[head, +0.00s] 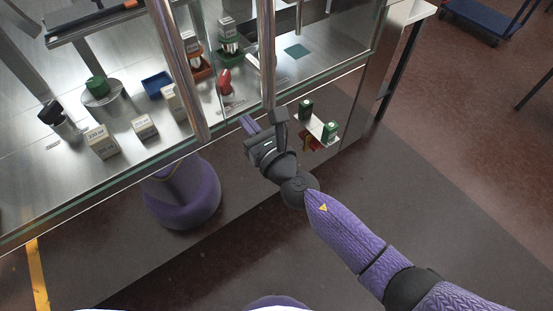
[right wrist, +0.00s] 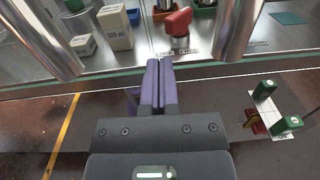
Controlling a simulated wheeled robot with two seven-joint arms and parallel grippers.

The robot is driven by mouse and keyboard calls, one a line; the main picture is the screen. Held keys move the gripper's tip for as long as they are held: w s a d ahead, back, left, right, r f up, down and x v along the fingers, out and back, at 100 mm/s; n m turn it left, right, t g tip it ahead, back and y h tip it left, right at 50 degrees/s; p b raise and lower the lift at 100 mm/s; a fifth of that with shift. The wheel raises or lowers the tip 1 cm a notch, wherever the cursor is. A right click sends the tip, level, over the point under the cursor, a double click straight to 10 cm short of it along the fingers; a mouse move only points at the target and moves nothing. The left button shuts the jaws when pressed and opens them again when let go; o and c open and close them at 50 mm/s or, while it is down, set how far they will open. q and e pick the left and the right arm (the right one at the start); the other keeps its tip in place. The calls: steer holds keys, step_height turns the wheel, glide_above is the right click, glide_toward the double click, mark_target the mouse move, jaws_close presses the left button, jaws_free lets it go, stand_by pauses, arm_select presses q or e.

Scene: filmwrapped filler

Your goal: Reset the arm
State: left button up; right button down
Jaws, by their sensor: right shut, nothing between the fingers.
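My right gripper (head: 249,125) reaches out from the lower right in the head view, in front of the machine's front edge. In the right wrist view my right gripper (right wrist: 158,66) has its two purple fingers together with nothing between them. It is apart from the objects on the steel deck (head: 120,150). My left gripper is not in the head view.
A steel machine with vertical door handles (head: 184,70) and glass stands ahead. Bottles, boxes, a blue tray (head: 157,84) and a red object (head: 225,82) are inside. A small panel with green buttons (head: 329,131) is right of my gripper. A blue cart (head: 488,18) stands far right.

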steer(key=d+v, duration=0.1)
steer(key=v, duration=0.6)
steer(key=s+d+f+m+g+h+b, duration=0.1)
steer(key=s+d+f+m+g+h, duration=0.2)
steer(key=f+m, duration=0.5)
steer(key=s+d+f+m+g+h+b, duration=0.15)
steer(key=d+f+m, duration=0.35)
steer(key=f, duration=0.6)
steer(key=s+d+f+m+g+h+b, duration=0.15)
steer(key=d+f+m+h, duration=0.25)
steer(key=f+m, duration=0.4)
arm_select(q)
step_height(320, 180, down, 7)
steer(key=b, duration=0.3)
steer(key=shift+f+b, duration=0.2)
steer(key=shift+b, duration=0.2)
arm_select(e)
steer(key=s+d+f+m+g, duration=0.2)
steer(key=s+f+m, duration=0.3)
steer(key=s, duration=0.4)
steer(key=s+d+f+m+g+h, duration=0.1)
steer(key=s+d+f+m+g, duration=0.1)
steer(key=s+f+m, duration=0.4)
steer(key=s+d+f+m+g, duration=0.2)
steer(key=s+f+m+g, duration=0.2)
steer(key=s, duration=0.9)
step_height(320, 180, down, 2)
steer(key=m, duration=0.4)
steer(key=shift+s+d+h, duration=0.2)
steer(key=shift+d+h, duration=0.15)
